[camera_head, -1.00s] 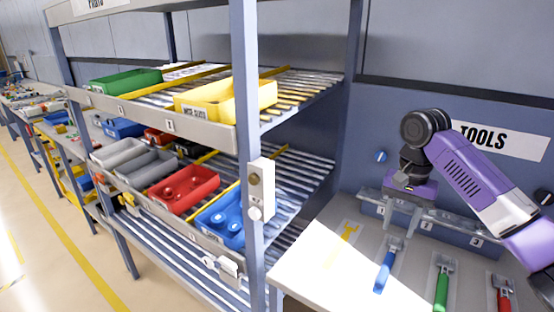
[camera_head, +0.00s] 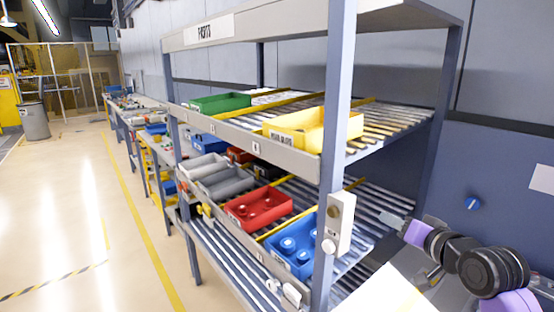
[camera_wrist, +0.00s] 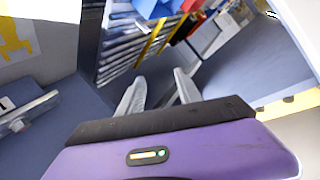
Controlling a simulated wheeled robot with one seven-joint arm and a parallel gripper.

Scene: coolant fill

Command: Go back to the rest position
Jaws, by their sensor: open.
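My gripper (camera_wrist: 159,76) shows its two grey fingers apart in the wrist view, with nothing between them. In the head view my gripper (camera_head: 396,221) is at the lower right, to the right of the shelf's front post and above the worktop. My arm is folded there, with dark joints and purple links cut off by the frame edge. The gripper holds nothing.
A parts shelf (camera_head: 292,160) fills the middle, with a red bin (camera_head: 258,222), a blue bin (camera_head: 318,238), a yellow bin (camera_head: 345,128) and a green bin (camera_head: 220,102). The worktop (camera_head: 385,292) is at the lower right. Open floor (camera_head: 70,215) lies left.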

